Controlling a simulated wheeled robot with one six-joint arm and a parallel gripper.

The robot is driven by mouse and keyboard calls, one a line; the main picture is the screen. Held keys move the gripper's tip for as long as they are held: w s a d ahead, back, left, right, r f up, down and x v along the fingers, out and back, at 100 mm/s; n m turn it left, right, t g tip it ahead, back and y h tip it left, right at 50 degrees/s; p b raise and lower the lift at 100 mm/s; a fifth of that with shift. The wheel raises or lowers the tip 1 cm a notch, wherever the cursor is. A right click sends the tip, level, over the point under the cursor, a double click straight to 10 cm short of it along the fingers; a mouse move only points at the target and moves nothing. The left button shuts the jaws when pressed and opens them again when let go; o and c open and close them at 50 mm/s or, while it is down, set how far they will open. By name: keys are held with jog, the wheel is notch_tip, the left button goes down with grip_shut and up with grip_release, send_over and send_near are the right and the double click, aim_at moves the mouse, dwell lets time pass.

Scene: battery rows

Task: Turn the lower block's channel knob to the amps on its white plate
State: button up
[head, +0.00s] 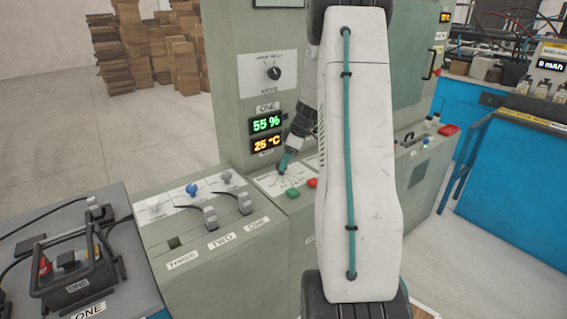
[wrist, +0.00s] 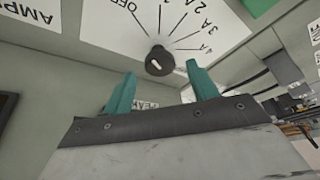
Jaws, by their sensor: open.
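The channel knob (wrist: 159,62) is a dark round knob with a short white mark, on a white dial plate (wrist: 222,42) with radiating lines marked OFF and several amp values, 3 A and 4 A among them. I cannot tell which line the mark points to. My gripper (wrist: 160,72) has its teal fingers open, one on each side of the knob in the picture; contact is not clear. In the head view my gripper (head: 287,160) hangs over the plate (head: 268,184) on the sloping block and hides the knob. A small white label (wrist: 146,104) shows between the fingers, its text hard to read.
An upper dial (head: 273,73) sits on the cabinet above displays reading 55 % and 25 °C (head: 265,143). A green button (head: 293,193) and a red button (head: 313,183) are beside the plate. Levers (head: 210,217) stand to the left. My arm blocks the middle.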

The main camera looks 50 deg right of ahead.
jog(key=shift+x, duration=1.1)
jog(key=c, duration=1)
jog(key=shift+o, duration=0.2)
jog(key=shift+a+m, duration=0.1)
jog(key=shift+m, duration=0.4)
jog(key=m+h, duration=0.1)
jog(key=m, duration=0.2)
jog(key=shift+a+m+t+h, duration=0.1)
jog(key=shift+m+t+h, duration=0.3)
jog(key=m+h, duration=0.1)
jog(key=m, duration=0.3)
jog(key=shift+a+h, duration=0.1)
jog(key=shift+h, duration=0.3)
jog(key=m+h, duration=0.1)
jog(key=m, duration=0.1)
jog(key=m+g, duration=0.1)
jog(key=m, duration=0.2)
jog(key=shift+w+a+m+h, duration=0.1)
jog(key=shift+m+h, duration=0.2)
jog(key=shift+h, duration=0.1)
jog(key=shift+m+g+h, duration=0.4)
jog(key=shift+m+g, duration=0.1)
jog(key=shift+m, duration=1.4)
